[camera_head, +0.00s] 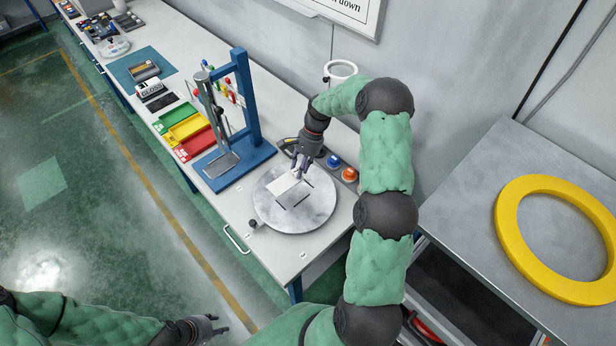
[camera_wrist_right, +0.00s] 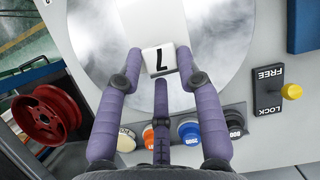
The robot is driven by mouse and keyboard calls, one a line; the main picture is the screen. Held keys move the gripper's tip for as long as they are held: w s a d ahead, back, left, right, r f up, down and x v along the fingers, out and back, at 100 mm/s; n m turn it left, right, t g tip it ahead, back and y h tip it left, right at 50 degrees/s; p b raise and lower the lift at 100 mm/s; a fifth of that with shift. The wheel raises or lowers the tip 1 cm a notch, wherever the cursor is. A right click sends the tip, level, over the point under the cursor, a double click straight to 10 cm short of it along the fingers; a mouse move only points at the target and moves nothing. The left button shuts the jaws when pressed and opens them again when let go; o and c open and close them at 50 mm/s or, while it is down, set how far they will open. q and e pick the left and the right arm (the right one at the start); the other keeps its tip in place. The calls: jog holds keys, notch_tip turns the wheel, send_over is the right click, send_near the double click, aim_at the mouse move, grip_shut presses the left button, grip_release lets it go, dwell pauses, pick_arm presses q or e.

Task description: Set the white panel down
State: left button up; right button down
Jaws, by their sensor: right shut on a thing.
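The white panel (camera_head: 283,184) is over the round grey turntable (camera_head: 270,213) on the bench in the head view. My right gripper (camera_head: 301,172) is above the turntable, shut on the panel. In the right wrist view the panel (camera_wrist_right: 159,61) shows a black letter mark between the fingertips of this gripper (camera_wrist_right: 160,66). I cannot tell whether the panel touches the turntable. My left gripper (camera_head: 218,326) is low in the head view, over the floor, empty, with its fingers apart.
A blue stand (camera_head: 244,100) is left of the turntable, with green, yellow and red trays (camera_head: 186,128) beyond. Coloured buttons (camera_head: 349,174) lie behind the turntable. A yellow ring (camera_head: 510,232) lies on the grey table at right. A red wheel (camera_wrist_right: 47,114) shows in the wrist view.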

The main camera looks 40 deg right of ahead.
jog(key=d+f, duration=0.1)
jog(key=s+d+f, duration=0.1)
jog(key=f, duration=0.1)
jog(key=shift+s+d, duration=0.15)
jog(key=shift+s, duration=0.05)
notch_tip(320, 180, down, 2)
jog(key=shift+f, duration=0.2)
jog(key=shift+d+f, duration=0.1)
jog(key=shift+f, duration=0.3)
jog(key=shift+f, duration=0.45)
jog(key=c, duration=0.8)
grip_release()
jog(key=shift+r, duration=0.15)
